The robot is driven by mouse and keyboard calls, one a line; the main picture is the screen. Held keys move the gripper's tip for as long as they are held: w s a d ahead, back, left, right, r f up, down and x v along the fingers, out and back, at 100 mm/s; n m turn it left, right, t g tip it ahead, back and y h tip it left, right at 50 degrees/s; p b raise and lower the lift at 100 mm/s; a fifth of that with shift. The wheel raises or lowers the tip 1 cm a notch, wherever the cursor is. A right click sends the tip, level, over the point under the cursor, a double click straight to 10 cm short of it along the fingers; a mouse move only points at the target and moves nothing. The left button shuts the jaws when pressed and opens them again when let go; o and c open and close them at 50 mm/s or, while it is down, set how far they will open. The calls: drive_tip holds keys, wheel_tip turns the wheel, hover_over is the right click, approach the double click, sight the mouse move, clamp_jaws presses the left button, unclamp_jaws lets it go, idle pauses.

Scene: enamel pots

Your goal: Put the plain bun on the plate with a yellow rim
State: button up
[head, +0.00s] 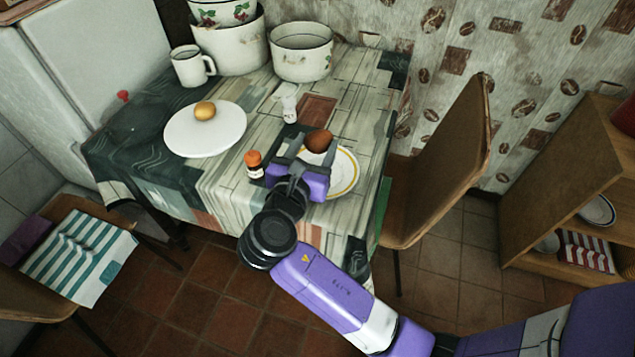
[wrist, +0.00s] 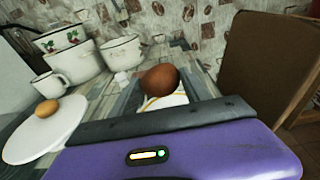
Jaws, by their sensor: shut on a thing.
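A dark brown, smooth bun (head: 318,140) is held in my gripper (head: 306,152), whose fingers are shut on it. It sits over the far part of the plate with a yellow rim (head: 347,180); whether it touches the plate I cannot tell. In the wrist view the brown bun (wrist: 160,79) is at the fingertips, with a bit of the yellow-rimmed plate (wrist: 178,100) behind and below. My gripper hides the plate's left part. A golden bun (head: 205,110) lies on a plain white plate or board (head: 205,138) at the left; it also shows in the wrist view (wrist: 47,109).
A small jar with an orange lid (head: 254,165) stands just left of my gripper. A white shaker (head: 289,107) stands behind it. White pots (head: 301,52) and a mug (head: 190,66) are at the back. A chair (head: 440,160) stands close on the right.

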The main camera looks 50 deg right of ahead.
wheel_tip(320, 180, down, 12)
drive_tip(key=shift+r+b, duration=0.2)
drive_tip(key=shift+b, duration=0.9)
drive_tip(key=shift+f, duration=0.1)
drive_tip(key=shift+f, duration=0.35)
drive_tip(key=o, duration=1)
drive_tip(key=shift+r, duration=0.25)
drive_tip(key=p+v, duration=0.1)
drive_tip(key=v, duration=1.1)
drive_tip(key=shift+r, duration=0.15)
